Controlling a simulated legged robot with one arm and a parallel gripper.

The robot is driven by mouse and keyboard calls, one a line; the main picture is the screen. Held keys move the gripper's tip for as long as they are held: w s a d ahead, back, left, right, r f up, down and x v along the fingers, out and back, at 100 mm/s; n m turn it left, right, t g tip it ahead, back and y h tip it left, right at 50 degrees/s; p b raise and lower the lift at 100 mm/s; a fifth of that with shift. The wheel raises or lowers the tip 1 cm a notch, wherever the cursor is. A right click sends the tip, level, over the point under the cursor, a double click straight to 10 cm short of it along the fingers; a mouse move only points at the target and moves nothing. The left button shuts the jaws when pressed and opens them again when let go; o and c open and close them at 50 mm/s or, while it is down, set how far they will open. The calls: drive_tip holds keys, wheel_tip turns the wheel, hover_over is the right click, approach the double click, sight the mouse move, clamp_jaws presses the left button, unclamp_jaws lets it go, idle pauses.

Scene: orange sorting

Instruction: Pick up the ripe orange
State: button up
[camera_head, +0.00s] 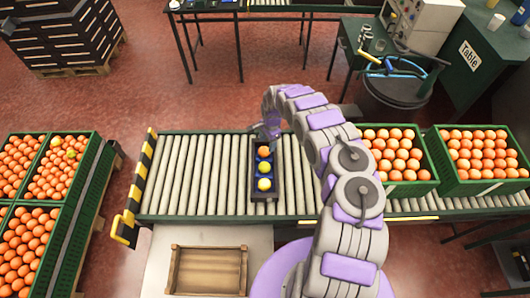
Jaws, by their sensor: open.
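A dark tray (281,187) stands on the roller conveyor and holds a short row of small round items. At its far end is an orange-coloured fruit (263,151), the ripest-looking one. A yellow fruit (264,184) sits at the near end. Between them, a yellowish fruit (264,167) shows with blue around it. My gripper (268,133) is at the tray's far end, close to the orange-coloured fruit and pointing down. It is open. The fingers are small and dim, and I cannot tell whether they touch the fruit.
The roller conveyor (190,175) is bare left of the tray. Green crates of oranges stand on its right part (395,180) and on the floor at left (80,215). An empty wooden crate (208,249) lies in front. A dark table (260,12) stands behind.

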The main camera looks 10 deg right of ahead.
sight(265, 148)
drive_tip(key=f, duration=0.1)
drive_tip(key=a+f, duration=0.1)
drive_tip(key=f+b, duration=0.1)
drive_tip(key=f, duration=0.1)
drive_tip(key=shift+s+a, duration=0.25)
drive_tip(key=shift+a, duration=0.15)
drive_tip(key=shift+d+f, duration=0.2)
drive_tip(key=shift+f, duration=0.35)
drive_tip(key=shift+d, duration=0.15)
drive_tip(key=shift+a, duration=0.3)
drive_tip(key=c, duration=0.6)
drive_tip(key=shift+d, duration=0.1)
drive_tip(key=shift+c, duration=0.6)
